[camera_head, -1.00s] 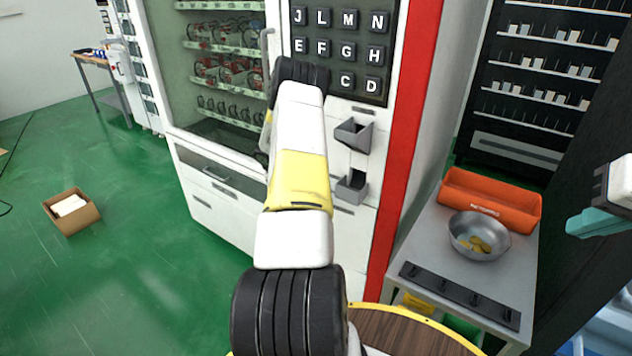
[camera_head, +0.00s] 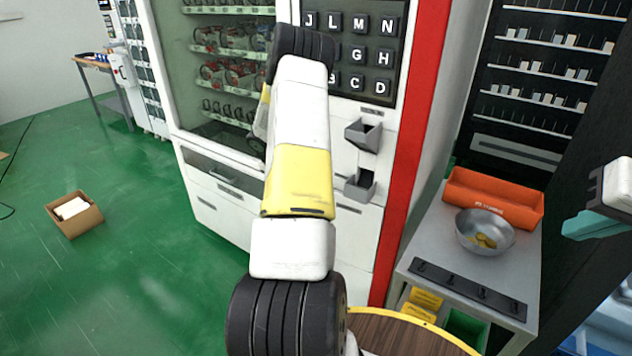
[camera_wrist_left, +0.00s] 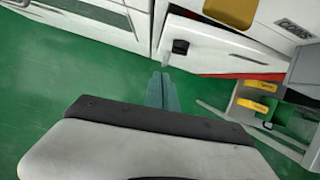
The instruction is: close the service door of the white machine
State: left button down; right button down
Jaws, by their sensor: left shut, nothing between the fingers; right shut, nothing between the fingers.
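The white machine (camera_head: 222,205) stands in the middle of the head view, its lower front partly behind my left arm. In the left wrist view, a white panel (camera_wrist_left: 225,52) with a black latch (camera_wrist_left: 180,47) shows on its front, beside a "COINS" label. This looks like the service door; I cannot tell how far it stands open. My left gripper (camera_wrist_left: 161,91) is shut and empty, its fingertips a little below the latch in the picture, apart from it as far as I can tell. In the head view it is hidden behind the arm. My right gripper (camera_head: 596,224) is at the right edge, shut and empty.
A grey stand (camera_head: 425,249) right of the machine carries an orange tray (camera_head: 492,197) and a metal bowl (camera_head: 470,238). Yellow boxes (camera_wrist_left: 252,105) sit under it. A round wooden top (camera_head: 395,335) is in front. Green floor is free at left, except a cardboard box (camera_head: 87,222).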

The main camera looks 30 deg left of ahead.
pick_arm(q)
jog(key=s+d+f+n+t+h, duration=0.2)
jog(key=s+f+n+t, duration=0.15)
jog(key=f+n, duration=0.25)
jog(key=s+d+f+n+t+h, duration=0.1)
jog(key=s+d+f+n+t, duration=0.25)
jog(key=f+n, duration=0.35)
jog(key=w+a+f+n+t+y, duration=0.1)
jog(key=w+a+n, duration=0.1)
jog(key=w, duration=0.4)
jog(key=w+a+f+n+t+y, duration=0.1)
jog(key=w+a+n+t+y, duration=0.1)
jog(key=w, duration=0.5)
jog(key=shift+w+a+n, duration=0.2)
jog(key=shift+a+n, duration=0.3)
jog(key=shift+a, duration=0.05)
jog(key=shift+w, duration=0.1)
